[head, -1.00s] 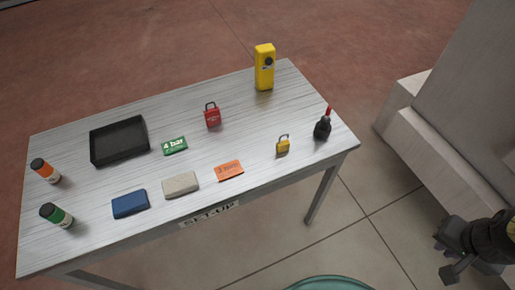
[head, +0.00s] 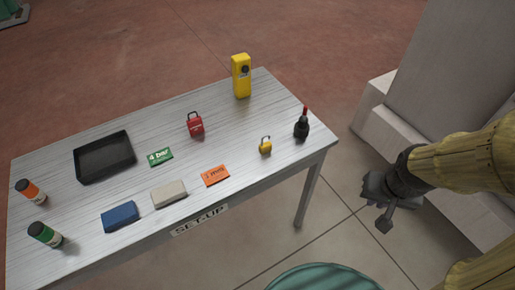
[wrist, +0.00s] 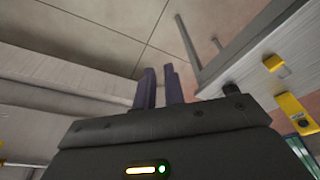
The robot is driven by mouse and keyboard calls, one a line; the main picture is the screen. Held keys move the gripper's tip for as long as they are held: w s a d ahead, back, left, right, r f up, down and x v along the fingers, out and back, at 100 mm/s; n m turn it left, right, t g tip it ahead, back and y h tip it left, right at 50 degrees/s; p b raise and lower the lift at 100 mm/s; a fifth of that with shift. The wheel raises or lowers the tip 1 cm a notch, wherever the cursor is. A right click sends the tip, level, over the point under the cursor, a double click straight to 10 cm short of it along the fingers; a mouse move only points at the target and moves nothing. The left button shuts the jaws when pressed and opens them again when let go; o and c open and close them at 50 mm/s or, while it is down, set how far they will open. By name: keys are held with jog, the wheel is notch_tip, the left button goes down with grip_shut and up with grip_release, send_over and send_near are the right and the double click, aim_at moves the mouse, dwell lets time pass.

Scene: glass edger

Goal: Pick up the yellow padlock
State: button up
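The yellow padlock (head: 265,147) stands upright with its grey shackle up, near the front right of the grey table (head: 235,122) in the head view. My gripper (head: 380,211) is off the table's right side, over the floor, apart from the padlock. In the wrist view my two dark fingers (wrist: 159,88) show a gap between them with nothing in it. A small yellow shape (wrist: 273,62) on the table there may be the padlock.
A black bottle with a red top (head: 302,124) stands right of the padlock, and an orange card (head: 215,175) lies left of it. A red padlock (head: 195,125) and yellow device (head: 241,76) stand farther back. A green round surface (head: 325,279) is in front.

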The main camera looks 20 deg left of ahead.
jog(key=w+a+f+m+y+b, duration=0.3)
jog(key=a+f+m, duration=0.25)
jog(key=f, duration=0.45)
jog(key=w+a+f+m+y+b, duration=0.35)
jog(key=a+f, duration=0.25)
jog(key=f, duration=0.5)
jog(key=w+a+m+t+y+b, duration=0.1)
jog(key=a+m+t+y+b, duration=0.15)
jog(key=a+m+y, duration=0.45)
jog(key=w+a+r+m+t+y+b, duration=0.1)
jog(key=w+a+r+m+t, duration=0.1)
jog(key=r+m+t, duration=0.3)
jog(key=w+r+m, duration=0.1)
jog(key=m, duration=0.3)
jog(key=shift+w+a+r, duration=0.15)
jog(key=shift+a, duration=0.25)
jog(key=shift+y, duration=0.25)
